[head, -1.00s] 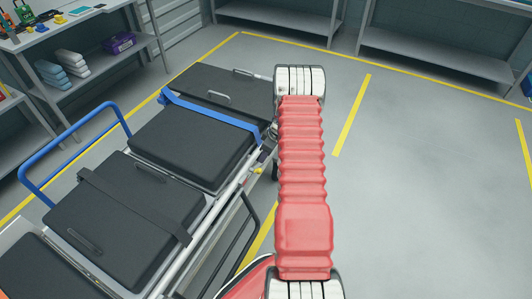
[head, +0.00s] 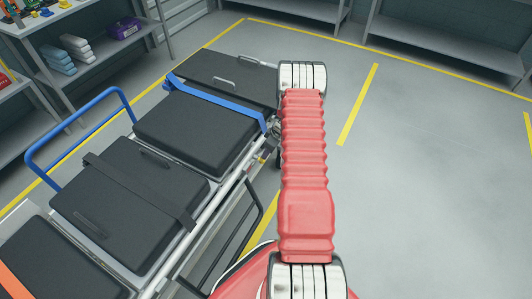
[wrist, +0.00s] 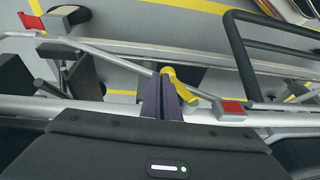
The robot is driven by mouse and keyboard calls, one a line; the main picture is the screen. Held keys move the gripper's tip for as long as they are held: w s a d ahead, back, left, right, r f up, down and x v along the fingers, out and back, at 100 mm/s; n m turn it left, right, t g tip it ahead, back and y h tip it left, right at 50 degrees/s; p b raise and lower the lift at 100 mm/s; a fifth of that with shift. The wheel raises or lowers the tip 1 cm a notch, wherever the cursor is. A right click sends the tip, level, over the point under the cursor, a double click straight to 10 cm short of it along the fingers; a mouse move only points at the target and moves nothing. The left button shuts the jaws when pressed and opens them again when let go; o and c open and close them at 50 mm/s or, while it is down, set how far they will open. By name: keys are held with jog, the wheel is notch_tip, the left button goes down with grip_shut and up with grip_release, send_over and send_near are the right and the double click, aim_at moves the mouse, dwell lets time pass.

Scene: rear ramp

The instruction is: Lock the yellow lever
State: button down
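The yellow lever (wrist: 176,84) shows in the wrist view, its rounded end at the tips of my gripper and its arm slanting down to the right. My gripper (wrist: 160,80) has its two dark fingers together, with only a thin line between them. The lever lies against or just behind the right finger; I cannot tell whether they touch. It is not held between the fingers as far as I see. In the head view my red arm covers part of the stretcher (head: 108,212) side, and the gripper is hidden.
A red block (wrist: 232,108) sits on the rail right of the lever. A black tubular side rail (wrist: 240,55) rises at the right. In the head view, a blue handle (head: 78,128) stands at the stretcher's left. The floor (head: 430,200) to the right is clear.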

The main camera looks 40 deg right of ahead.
jog(key=shift+s+a+f, duration=0.1)
jog(key=shift+a+f, duration=0.1)
jog(key=d+r, duration=0.2)
jog(key=r, duration=0.4)
jog(key=s+d+r, duration=0.1)
jog(key=d+r, duration=0.2)
jog(key=r, duration=0.4)
jog(key=shift+s+d, duration=0.25)
jog(key=shift+s, duration=0.05)
dwell(0.4)
